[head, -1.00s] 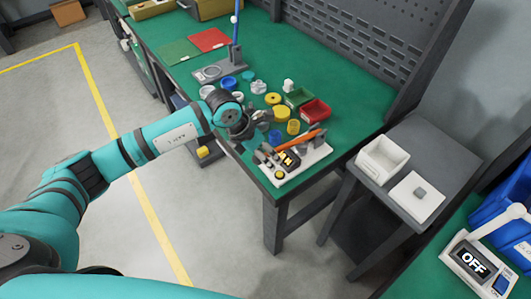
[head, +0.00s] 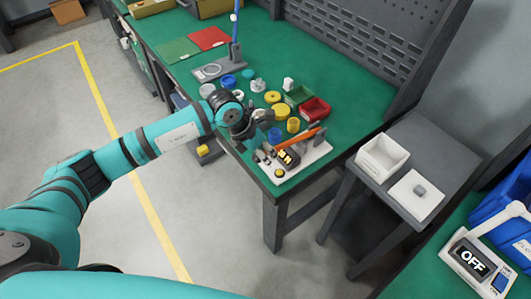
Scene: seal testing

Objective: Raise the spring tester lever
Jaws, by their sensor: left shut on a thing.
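The spring tester appears to be the pale device (head: 303,161) at the near corner of the green bench, with a dark display showing yellow characters. A slanted orange bar (head: 303,138), which looks like its lever, runs above the body, with its right end higher. My left gripper (head: 262,118) is at the left of this bar, above the bench. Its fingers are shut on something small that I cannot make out. The wrist hides part of the area around the fingers. My right gripper is not in view.
A blue part (head: 275,134), a yellow cup (head: 293,125), a red bin (head: 315,109) and a green bin (head: 298,95) stand close by. A stand with a blue pole (head: 236,30) is farther back. A device reading OFF (head: 472,262) is at the right.

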